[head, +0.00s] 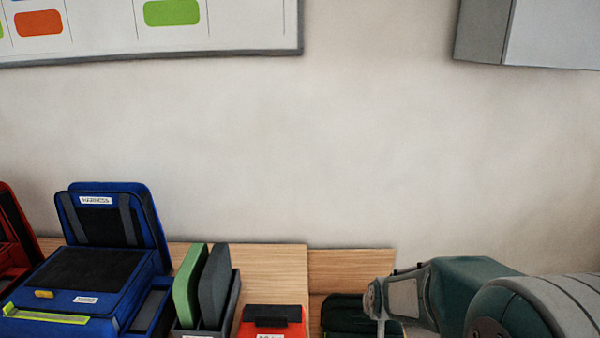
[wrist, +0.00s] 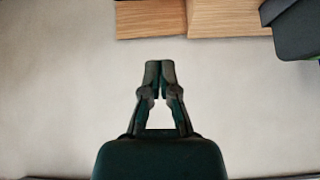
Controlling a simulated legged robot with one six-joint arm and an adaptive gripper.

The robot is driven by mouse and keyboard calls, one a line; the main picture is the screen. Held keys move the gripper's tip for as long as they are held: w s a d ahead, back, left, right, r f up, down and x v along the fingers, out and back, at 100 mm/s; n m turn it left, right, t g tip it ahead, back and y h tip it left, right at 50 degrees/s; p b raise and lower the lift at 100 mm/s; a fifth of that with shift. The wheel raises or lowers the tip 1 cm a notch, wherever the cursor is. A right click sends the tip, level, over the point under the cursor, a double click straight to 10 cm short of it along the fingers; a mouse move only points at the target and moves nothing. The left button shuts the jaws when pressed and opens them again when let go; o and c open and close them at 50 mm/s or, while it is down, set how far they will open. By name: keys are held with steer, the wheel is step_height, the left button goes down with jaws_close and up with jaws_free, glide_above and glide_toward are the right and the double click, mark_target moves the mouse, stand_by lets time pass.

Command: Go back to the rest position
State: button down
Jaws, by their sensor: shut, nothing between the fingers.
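My gripper (wrist: 160,68) shows in the middle of the wrist view, its two fingertips together with nothing between them. It is in front of the pale wall, apart from the wooden tabletop at the top of that view. In the head view my arm reaches in from the lower right, and the fingertips cannot be made out there.
A wooden tabletop (head: 350,262) runs along the wall. On it stand a blue harness case (head: 85,270) with its lid up, a grey holder (head: 222,310) with green and dark pads, and a red box (head: 272,325). A grey cabinet (head: 540,35) hangs upper right.

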steer(key=s+r+g, duration=0.1)
steer(key=s+r, duration=0.5)
steer(key=s, duration=0.7)
steer(key=s+r, duration=0.7)
steer(key=s, duration=0.6)
steer(key=shift+s+a+r+g, duration=0.2)
steer(key=shift+a+g, duration=0.2)
steer(key=shift+a, duration=0.05)
